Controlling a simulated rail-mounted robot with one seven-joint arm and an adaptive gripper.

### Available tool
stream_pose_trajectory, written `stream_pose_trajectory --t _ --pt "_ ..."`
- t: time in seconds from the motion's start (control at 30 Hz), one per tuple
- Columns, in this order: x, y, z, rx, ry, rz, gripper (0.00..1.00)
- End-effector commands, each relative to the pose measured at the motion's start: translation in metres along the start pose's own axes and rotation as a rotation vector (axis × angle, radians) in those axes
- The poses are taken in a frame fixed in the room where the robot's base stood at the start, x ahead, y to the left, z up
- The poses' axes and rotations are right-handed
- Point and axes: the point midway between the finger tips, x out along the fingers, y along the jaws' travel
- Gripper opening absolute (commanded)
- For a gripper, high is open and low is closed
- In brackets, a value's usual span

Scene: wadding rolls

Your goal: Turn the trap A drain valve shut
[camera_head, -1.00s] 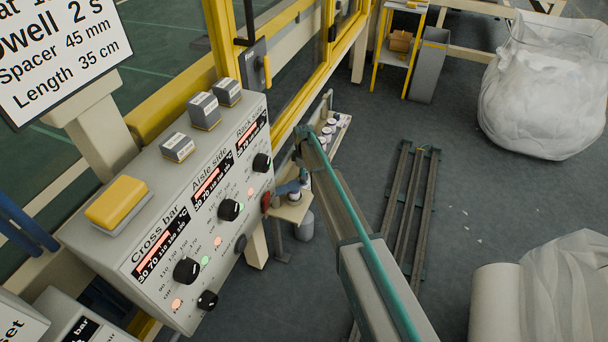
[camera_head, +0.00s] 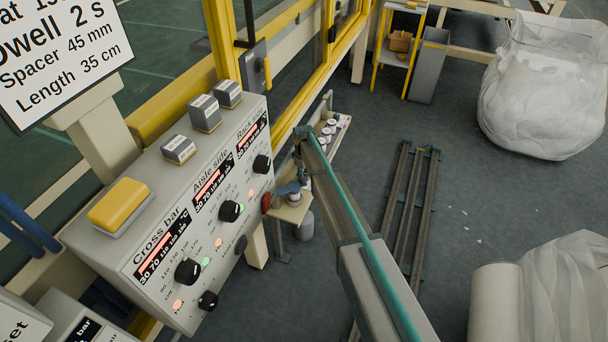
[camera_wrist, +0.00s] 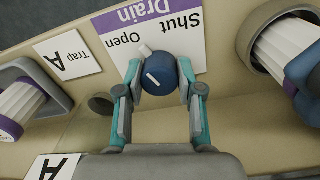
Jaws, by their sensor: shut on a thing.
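The drain valve has a dark blue round knob (camera_wrist: 158,76) with a white line across its face, in the wrist view. The line slants from upper left to lower right. A Trap A label (camera_wrist: 68,59) is to the left. My gripper (camera_wrist: 160,88) is shut on the knob, one teal finger on each side. In the head view my arm hides most of this spot.
White ribbed cylinders in grey holders stand left (camera_wrist: 18,108) and right (camera_wrist: 285,50) of the valve, close to my fingers. A control box (camera_head: 190,215) with dials stands left of my arm. Floor rails (camera_head: 410,200) and a large white bag (camera_head: 545,90) are on the right.

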Motion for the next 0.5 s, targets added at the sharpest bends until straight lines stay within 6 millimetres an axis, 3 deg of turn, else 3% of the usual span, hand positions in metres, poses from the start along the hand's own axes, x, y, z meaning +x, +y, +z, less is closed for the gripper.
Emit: stream_pose_trajectory --t 0.5 --pt "-0.0009 0.0005 -0.0006 0.491 -0.011 0.001 0.02"
